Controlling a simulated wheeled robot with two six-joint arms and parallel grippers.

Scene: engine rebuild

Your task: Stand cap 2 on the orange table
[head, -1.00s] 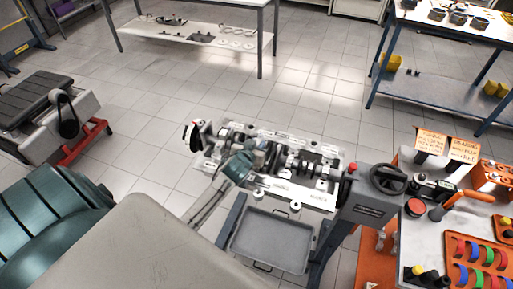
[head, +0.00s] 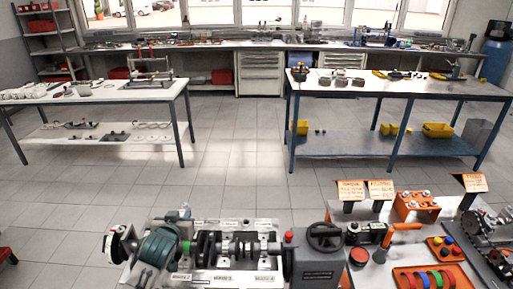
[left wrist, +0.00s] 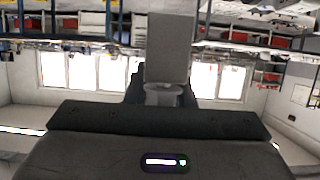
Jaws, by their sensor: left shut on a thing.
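My left gripper (head: 177,215) shows small beyond my teal wrist, over the left end of the engine block. In the left wrist view it is shut on a plain grey block (left wrist: 168,48), which I take to be cap 2; no mark is readable on it. The held block is hard to make out in the head view. The orange table (head: 429,211), with a pale top, stands at the right, well apart from my left gripper. My right gripper is not in view.
The engine block (head: 222,278) with its crankshaft (head: 228,247) lies at the front. The orange table carries signs (head: 381,189), an orange rack (head: 413,206), an orange tray (head: 459,277) with coloured rings, and tools. Two workbenches stand behind, with open floor (head: 240,180) between them.

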